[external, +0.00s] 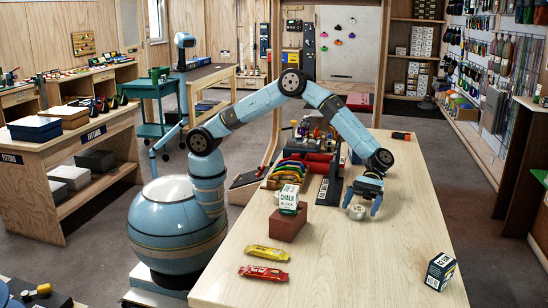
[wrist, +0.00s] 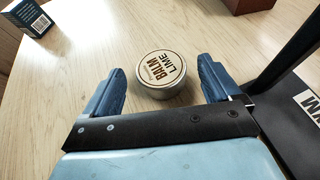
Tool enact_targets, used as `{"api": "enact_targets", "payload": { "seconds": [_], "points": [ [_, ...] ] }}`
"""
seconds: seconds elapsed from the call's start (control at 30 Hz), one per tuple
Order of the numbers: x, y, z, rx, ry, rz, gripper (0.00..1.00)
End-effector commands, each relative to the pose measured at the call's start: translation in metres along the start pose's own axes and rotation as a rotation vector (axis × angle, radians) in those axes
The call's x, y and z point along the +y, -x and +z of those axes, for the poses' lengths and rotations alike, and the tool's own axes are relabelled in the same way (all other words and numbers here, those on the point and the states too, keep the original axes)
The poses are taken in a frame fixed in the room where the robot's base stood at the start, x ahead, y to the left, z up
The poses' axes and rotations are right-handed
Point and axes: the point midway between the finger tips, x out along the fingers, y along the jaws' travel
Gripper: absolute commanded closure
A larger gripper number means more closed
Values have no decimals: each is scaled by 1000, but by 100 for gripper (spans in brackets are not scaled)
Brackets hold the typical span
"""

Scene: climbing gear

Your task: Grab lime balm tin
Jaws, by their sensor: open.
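The lime balm tin (wrist: 160,72) is a small round tin lying flat on the wooden table, with "BALM LIME" on its pale lid. In the external view the tin (external: 356,213) is small and partly close behind the fingers. My gripper (wrist: 160,66) is open, with one blue finger on each side of the tin in the wrist view. Gaps show between the tin and both fingers. In the external view my gripper (external: 362,208) points down low over the table at the tin. Whether the fingertips touch the table I cannot tell.
A black item (external: 330,190) with a white label stands close left of my gripper. A chalk box (external: 289,198) sits on a brown block (external: 287,225). Yellow (external: 268,255) and red (external: 264,273) bars lie nearer. A dark blue box (external: 440,271) stands right. The table's middle is clear.

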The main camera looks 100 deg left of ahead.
Motion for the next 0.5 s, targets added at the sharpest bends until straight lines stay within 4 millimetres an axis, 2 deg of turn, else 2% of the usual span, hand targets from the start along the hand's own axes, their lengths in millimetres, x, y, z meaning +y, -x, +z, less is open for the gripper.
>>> {"api": "enact_targets", "payload": {
  "seconds": [0.1,0.3,0.5],
  "points": [
    [0,-10,0,1,0,0,10],
    [0,-10,0,0,0,1,10],
    [0,-10,0,0,0,1,28]
  ]
}}
